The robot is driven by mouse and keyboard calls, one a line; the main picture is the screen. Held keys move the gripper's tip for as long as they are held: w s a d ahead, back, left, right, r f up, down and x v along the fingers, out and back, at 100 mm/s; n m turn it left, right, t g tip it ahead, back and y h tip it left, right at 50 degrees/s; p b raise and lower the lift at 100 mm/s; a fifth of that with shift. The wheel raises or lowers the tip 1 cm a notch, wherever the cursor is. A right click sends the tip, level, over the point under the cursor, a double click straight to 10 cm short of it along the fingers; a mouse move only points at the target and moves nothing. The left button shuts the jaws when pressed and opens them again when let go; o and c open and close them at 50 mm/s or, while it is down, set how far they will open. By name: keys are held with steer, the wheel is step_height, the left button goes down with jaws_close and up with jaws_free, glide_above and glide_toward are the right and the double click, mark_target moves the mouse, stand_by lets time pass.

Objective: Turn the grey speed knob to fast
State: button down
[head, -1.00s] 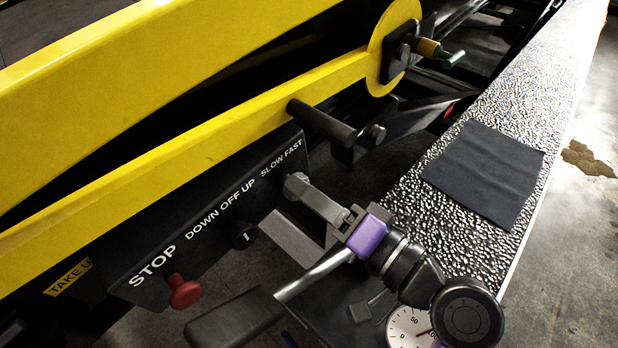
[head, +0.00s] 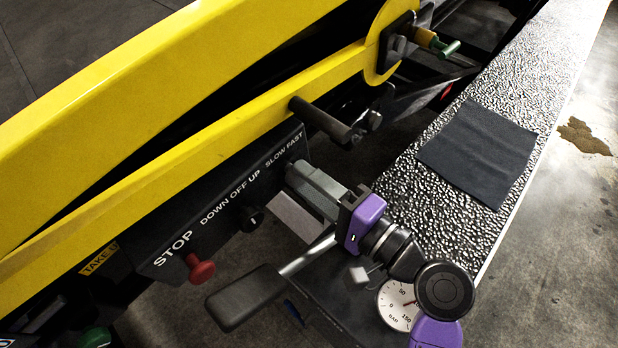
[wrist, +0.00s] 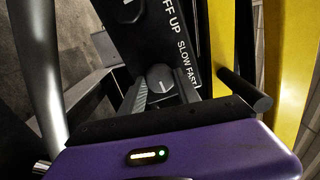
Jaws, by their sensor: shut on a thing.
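The grey speed knob (wrist: 160,77) is on the dark control panel (head: 215,203), beside the white words SLOW FAST. In the wrist view its round face shows between my fingers, with a pale pointer mark too small to read surely. My gripper (head: 297,177), with a purple body, reaches the panel from the right in the head view. Its grey fingers are shut on the knob and hide most of it there. My gripper also shows in the wrist view (wrist: 162,90), its fingers on either side of the knob.
A black switch (head: 248,218) marked DOWN OFF UP and a red STOP button (head: 200,269) are left of the knob. A black peg (head: 322,120) sticks out above it. A black-handled lever (head: 245,298) and a gauge (head: 399,304) lie below.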

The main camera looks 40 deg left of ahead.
steer(key=c, duration=0.9)
jaws_free()
steer(key=shift+d, duration=0.1)
steer(key=d, duration=0.2)
steer(key=d+b, duration=0.1)
steer(key=d, duration=0.4)
steer(key=shift+s+d+b, duration=0.25)
steer(key=shift+d+b, duration=0.05)
steer(key=shift+b, duration=0.1)
